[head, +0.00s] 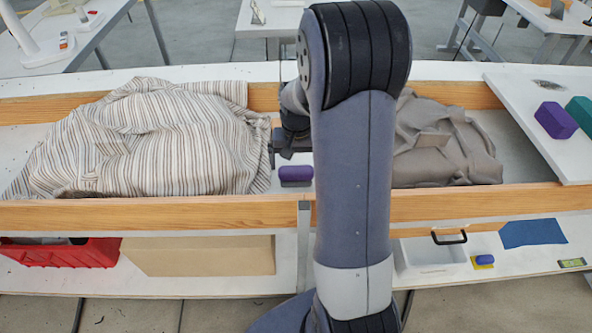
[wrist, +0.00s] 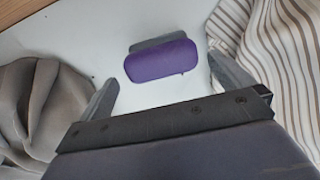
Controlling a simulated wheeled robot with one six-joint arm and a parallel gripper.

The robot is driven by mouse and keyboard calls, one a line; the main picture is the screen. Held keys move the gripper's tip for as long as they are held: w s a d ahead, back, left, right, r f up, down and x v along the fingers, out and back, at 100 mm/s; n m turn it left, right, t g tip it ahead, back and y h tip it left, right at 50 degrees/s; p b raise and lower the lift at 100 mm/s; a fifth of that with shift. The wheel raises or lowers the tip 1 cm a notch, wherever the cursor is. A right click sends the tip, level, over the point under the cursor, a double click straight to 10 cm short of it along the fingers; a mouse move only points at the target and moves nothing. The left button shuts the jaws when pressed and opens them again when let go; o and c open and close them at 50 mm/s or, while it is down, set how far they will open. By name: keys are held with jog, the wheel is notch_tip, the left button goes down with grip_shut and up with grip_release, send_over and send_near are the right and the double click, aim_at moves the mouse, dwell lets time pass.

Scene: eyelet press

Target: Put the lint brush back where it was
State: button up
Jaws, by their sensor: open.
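The lint brush appears to be the small purple-topped piece with a grey base (head: 295,173). It lies on the white bench surface between two heaps of cloth. In the wrist view the brush (wrist: 162,66) lies ahead of my gripper, roughly centred between the fingers. My gripper (wrist: 163,74) is open, with nothing held and white surface showing between each finger and the brush. In the head view my arm hides most of the gripper; part of it shows just above and left of the brush.
Striped cloth (head: 150,140) is heaped left of the brush, grey cloth (head: 445,145) right. Wooden rails (head: 150,213) edge the trough. A white board (head: 540,150) holds a purple block (head: 556,120) and a teal block (head: 581,113). Below are a red crate (head: 65,255) and a white bin (head: 425,257).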

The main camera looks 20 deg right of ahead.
aim_at(296, 170)
notch_tip(296, 170, up, 6)
